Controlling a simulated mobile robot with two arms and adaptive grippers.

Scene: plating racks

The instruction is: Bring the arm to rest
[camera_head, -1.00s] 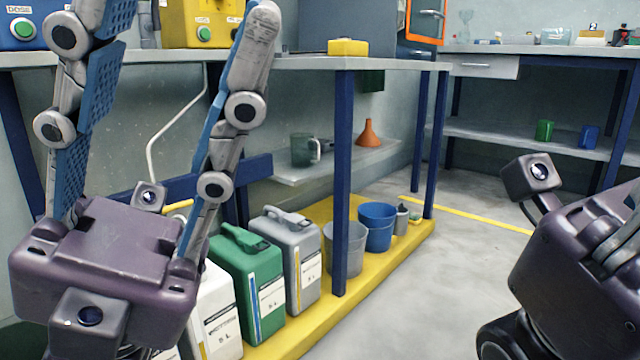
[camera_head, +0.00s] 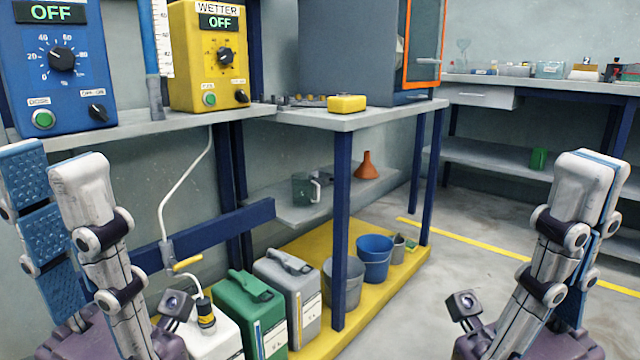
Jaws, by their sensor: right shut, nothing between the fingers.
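My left gripper (camera_head: 50,160) is at the lower left, pointing up. Its two grey fingers with blue pads stand apart with nothing seen between them. My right gripper (camera_head: 588,168) is at the lower right, also pointing up. Its fingers are together and empty. Neither gripper appears to hold anything. The arms below the grippers are cut off by the bottom edge of the view.
A blue dosing box (camera_head: 83,82) and a yellow wetter box (camera_head: 190,80) stand behind my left gripper. A yellow block (camera_head: 347,103) lies on the bench. Canisters and buckets (camera_head: 375,258) stand on a yellow platform (camera_head: 350,320). Open floor lies between that and my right gripper.

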